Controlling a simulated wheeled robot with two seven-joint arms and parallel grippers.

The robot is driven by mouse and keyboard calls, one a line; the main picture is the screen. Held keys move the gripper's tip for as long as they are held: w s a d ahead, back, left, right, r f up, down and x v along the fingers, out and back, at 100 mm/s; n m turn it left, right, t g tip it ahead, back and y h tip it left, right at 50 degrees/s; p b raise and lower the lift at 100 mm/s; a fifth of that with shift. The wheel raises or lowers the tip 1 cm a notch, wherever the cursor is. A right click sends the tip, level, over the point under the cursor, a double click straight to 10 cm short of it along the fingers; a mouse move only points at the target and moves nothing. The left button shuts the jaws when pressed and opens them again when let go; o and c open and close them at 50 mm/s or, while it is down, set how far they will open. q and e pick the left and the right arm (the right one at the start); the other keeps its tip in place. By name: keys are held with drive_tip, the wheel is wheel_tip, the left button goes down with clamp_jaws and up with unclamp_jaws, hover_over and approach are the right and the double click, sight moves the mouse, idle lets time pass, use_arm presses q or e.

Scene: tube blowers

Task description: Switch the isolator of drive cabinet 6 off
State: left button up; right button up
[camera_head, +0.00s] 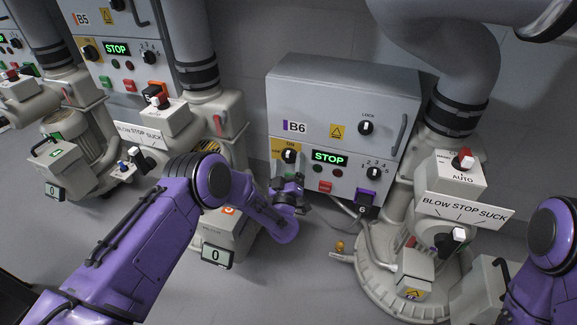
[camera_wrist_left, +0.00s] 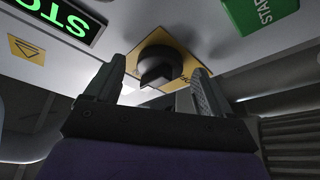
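Drive cabinet 6 is the grey box (camera_head: 345,95) labelled B6 in the head view. Its isolator (camera_head: 290,155) is a black knob on a yellow plate at the front's left. In the left wrist view the knob (camera_wrist_left: 160,66) is close ahead, on its yellow plate (camera_wrist_left: 185,62). My left gripper (camera_head: 289,186) is just below the isolator in the head view. In the left wrist view its two fingers (camera_wrist_left: 158,80) are spread, one on each side of the knob's line, with no visible contact. My right gripper is out of view; only its purple arm shows.
The cabinet's green STOP display (camera_head: 330,158), red button (camera_head: 325,186) and numbered selector knob (camera_head: 373,172) are right of the isolator. A green START button (camera_wrist_left: 258,12) is close to the knob. Blower B5's cabinet (camera_head: 110,55) is at left, a blower (camera_head: 385,270) at right.

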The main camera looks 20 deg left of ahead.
use_arm(q)
drive_tip(key=c, duration=1)
drive_tip(key=shift+f, duration=0.1)
idle(0.5)
drive_tip(key=o, duration=1.1)
drive_tip(key=shift+c, duration=0.2)
